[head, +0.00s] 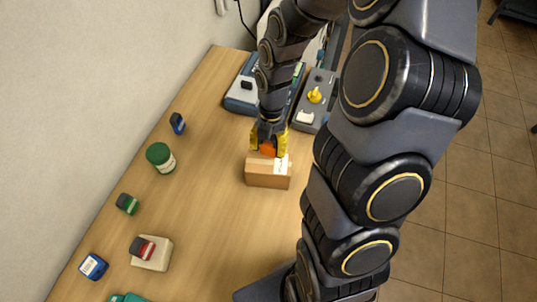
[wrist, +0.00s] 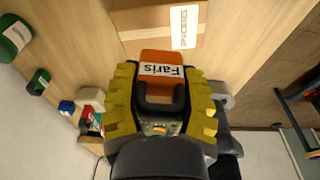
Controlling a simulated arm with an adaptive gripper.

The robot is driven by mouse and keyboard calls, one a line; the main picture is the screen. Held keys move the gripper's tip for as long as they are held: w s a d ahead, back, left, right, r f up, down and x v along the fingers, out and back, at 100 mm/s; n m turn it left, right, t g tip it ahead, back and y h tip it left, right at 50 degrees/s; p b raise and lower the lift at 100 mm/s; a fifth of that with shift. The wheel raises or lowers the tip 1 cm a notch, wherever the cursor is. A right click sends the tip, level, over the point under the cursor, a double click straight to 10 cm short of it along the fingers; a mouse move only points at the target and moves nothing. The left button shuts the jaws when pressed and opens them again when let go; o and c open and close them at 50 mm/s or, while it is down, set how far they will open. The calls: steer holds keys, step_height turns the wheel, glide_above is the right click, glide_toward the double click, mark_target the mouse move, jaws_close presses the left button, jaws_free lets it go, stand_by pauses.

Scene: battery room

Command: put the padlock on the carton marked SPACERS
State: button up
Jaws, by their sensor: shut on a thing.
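The orange padlock (wrist: 160,62) has a white label reading "Faris" and a dark shackle. My gripper (wrist: 160,105), with its yellow fingers, is shut on it in the wrist view. The brown carton (wrist: 145,20) lies just beyond the padlock and has a white label (wrist: 184,27) with print that looks like SPACERS. In the head view, my gripper (head: 268,148) points down at the far edge of the carton (head: 266,178), with the orange padlock (head: 267,150) between its fingers. I cannot tell whether the padlock touches the carton top.
A green jar (head: 159,158), a dark blue item (head: 177,123), a green item (head: 127,203) and a blue item (head: 93,266) stand left. A red-and-dark item (head: 142,248) sits on a cream block (head: 158,254). A grey box with a yellow knob (head: 314,95) is behind right.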

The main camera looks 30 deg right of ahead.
mark_target(268, 163)
steer(key=shift+f, duration=2.15)
steer(key=o, duration=1)
steer(key=shift+f, duration=0.15)
steer(key=shift+o, duration=0.2)
step_height(268, 163, up, 11)
steer(key=w+d, duration=0.1)
steer(key=s+a+r+m, duration=0.3)
steer(key=s+r+m, duration=0.2)
steer(key=s+m, duration=0.4)
steer(key=s+a+r+m+h, duration=0.1)
steer(key=s+a+r+m, duration=0.3)
steer(key=s+m, duration=0.5)
steer(key=shift+s+r+m+g, duration=0.15)
steer(key=shift+r+m+g, duration=0.2)
steer(key=shift+m, duration=4.15)
